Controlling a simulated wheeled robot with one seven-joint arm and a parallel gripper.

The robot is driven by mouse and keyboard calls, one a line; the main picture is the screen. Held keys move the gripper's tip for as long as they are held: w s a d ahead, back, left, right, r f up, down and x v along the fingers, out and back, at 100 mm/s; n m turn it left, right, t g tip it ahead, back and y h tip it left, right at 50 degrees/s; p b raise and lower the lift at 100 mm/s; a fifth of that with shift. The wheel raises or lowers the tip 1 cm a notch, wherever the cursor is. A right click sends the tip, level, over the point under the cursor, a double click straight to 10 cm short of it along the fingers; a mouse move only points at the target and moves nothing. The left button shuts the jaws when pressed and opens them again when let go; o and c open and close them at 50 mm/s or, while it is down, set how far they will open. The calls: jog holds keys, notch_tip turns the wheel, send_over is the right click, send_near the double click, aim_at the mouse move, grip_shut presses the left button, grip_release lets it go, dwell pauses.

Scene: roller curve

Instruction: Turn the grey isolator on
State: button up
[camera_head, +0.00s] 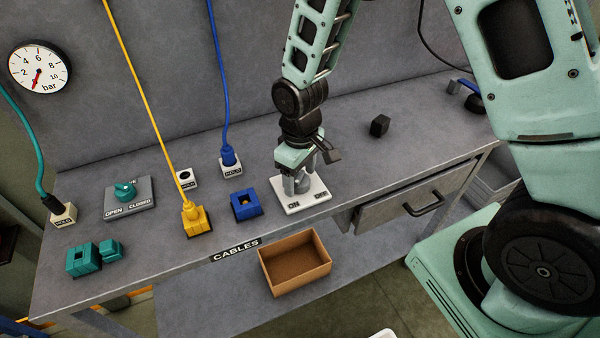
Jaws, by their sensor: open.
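The isolator's white base plate (305,205) lies on the bench, with "ON" printed at its front left and "OFF" at its front right. A grey knob (290,186) stands on the plate, partly hidden by my gripper. My gripper (300,183) points down right over the plate, its open fingers at the knob. I cannot tell from this view whether the fingers touch the knob, nor which way the knob points.
Left of the plate are a blue socket (246,205), a yellow plug (196,220), a teal valve (124,190) on a grey plate and teal blocks (84,260). A black block (380,125) lies behind right. A cardboard box (294,263) sits below the front edge.

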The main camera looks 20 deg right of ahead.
aim_at(300, 176)
notch_tip(300, 176, up, 18)
jog(key=b, duration=0.1)
jog(key=shift+f, duration=0.25)
dwell(0.5)
jog(key=s+a+f, duration=0.1)
jog(key=s+a, duration=0.2)
jog(key=s, duration=0.7)
jog(key=s+a+f+n, duration=0.1)
jog(key=s+a, duration=0.2)
jog(key=s, duration=0.7)
jog(key=shift+a+n+y, duration=0.15)
jog(key=shift+n+y, duration=0.15)
